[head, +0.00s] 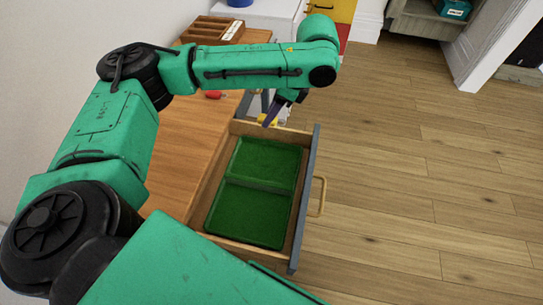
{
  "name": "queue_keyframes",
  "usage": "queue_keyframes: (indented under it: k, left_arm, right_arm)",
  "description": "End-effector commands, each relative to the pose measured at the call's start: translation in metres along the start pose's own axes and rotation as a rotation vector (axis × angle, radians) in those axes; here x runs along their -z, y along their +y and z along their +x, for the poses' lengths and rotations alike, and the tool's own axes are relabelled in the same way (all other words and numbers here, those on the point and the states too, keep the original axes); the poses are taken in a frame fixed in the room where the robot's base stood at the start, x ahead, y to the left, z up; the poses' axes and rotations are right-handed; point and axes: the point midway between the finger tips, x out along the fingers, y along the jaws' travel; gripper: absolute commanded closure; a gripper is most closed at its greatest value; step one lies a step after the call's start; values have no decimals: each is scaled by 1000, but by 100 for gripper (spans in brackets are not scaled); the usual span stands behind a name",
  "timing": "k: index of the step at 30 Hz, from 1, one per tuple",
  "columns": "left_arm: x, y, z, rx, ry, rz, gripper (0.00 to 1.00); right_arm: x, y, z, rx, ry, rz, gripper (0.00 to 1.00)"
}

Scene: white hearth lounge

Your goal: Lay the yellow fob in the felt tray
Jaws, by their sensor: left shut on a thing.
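The green felt tray (232,182), split by a divider into two compartments, lies inside a pulled-out wooden drawer (300,215). Both compartments look empty. My left gripper (268,117) points down over the drawer's far end, beyond the tray's far edge. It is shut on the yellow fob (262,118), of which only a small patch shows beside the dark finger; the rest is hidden. My right gripper is not in view.
A small red object (213,94) lies on the wooden top (178,160) left of the drawer. A wooden organizer (212,30) stands at the back. The drawer's front panel has a handle (318,196). Open floor (420,190) lies to the right.

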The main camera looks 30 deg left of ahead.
Motion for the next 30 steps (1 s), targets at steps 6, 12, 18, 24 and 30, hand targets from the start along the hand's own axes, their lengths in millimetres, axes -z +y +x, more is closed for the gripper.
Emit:
queue_keyframes:
  k: [6, 12, 18, 24, 30]
  left_arm:
    - [27, 2, 65, -6, -3, 3, 100]
    - [50, 1, 121, -3, -3, 1, 100]
    - [64, 2, 153, -2, -2, 2, 100]
    - [75, 1, 179, -1, -2, 2, 100]
    - [75, 1, 178, -1, -1, 1, 100]
  right_arm:
    - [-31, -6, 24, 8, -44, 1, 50]
    - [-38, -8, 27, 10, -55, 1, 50]
    - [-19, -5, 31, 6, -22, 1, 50]
    - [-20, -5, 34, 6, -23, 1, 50]
    - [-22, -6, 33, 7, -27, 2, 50]
